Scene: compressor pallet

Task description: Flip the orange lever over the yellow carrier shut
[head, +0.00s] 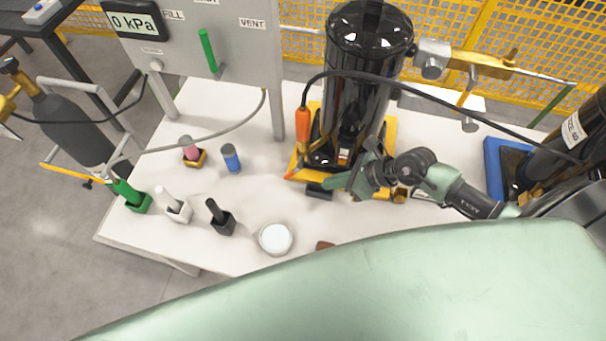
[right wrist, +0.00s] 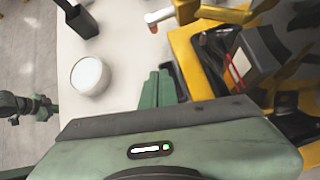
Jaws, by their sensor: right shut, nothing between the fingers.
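The yellow carrier (head: 391,133) stands on the white table around the foot of a tall black cylinder (head: 366,75). It also shows in the right wrist view (right wrist: 184,50). A short lever with an orange tip (head: 291,177) sits at the carrier's front left corner. In the right wrist view the orange-tipped lever (right wrist: 154,27) sticks out at the top, beside the carrier. My right gripper (head: 333,186) is shut and empty, low at the carrier's front edge, to the right of the lever. Its green fingers (right wrist: 158,88) lie together, apart from the lever. My left gripper is not in view.
A white round jar (head: 276,238) and several coloured plugs, such as a black one (head: 221,216), stand to the left. An orange hose end (head: 303,122) hangs beside the cylinder. A grey gauge panel (head: 240,45) stands behind. The table between jar and carrier is clear.

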